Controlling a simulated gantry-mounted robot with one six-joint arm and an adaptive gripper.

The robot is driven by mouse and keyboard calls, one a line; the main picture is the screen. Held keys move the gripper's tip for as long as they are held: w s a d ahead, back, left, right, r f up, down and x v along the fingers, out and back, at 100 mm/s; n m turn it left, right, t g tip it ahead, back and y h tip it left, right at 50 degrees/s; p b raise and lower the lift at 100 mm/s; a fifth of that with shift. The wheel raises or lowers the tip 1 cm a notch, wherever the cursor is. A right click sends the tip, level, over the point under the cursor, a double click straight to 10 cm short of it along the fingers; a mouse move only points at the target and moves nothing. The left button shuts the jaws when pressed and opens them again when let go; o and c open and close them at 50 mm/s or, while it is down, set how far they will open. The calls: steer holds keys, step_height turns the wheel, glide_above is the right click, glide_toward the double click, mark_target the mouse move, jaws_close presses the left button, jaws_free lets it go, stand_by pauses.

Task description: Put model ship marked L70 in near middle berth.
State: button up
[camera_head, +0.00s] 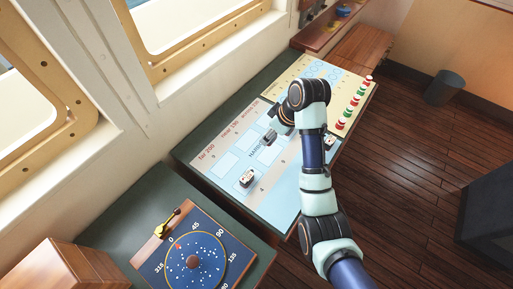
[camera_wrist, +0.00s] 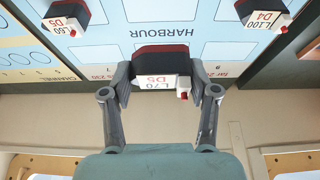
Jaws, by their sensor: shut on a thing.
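My gripper (camera_wrist: 165,85) is shut on a model ship (camera_wrist: 160,62) with a dark hull, a red deck edge and a white block marked L70 D5, upside down in the wrist view. In that view the ship overlaps the berth row beside the HARBOUR lettering and hides part of the board. Its height above the board is hard to tell. In the head view my gripper (camera_head: 274,133) is over the harbour board (camera_head: 205,148), near its window side. The near middle berth (camera_head: 268,156) looks empty there; an empty pale berth (camera_wrist: 172,9) shows beyond the lettering in the wrist view.
A ship marked L100 D4 (camera_wrist: 264,17) stands in the near-row berth at the board's left, as the head view shows (camera_head: 247,178). A ship marked L60 D5 (camera_wrist: 66,20) stands at the other side (camera_head: 329,143). Red, green and white pieces (camera_head: 354,104) line the yellow chart.

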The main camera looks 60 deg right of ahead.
mark_target(267, 151)
steer(key=shift+f, duration=0.25)
steer(key=f, duration=0.3)
steer(key=shift+s+a+p, duration=0.15)
steer(key=shift+s+p, duration=0.05)
steer(key=shift+p, duration=0.2)
steer(key=shift+f+p, duration=0.35)
steer(key=shift+f, duration=1.9)
steer(key=shift+f, duration=0.15)
steer(key=o, duration=1)
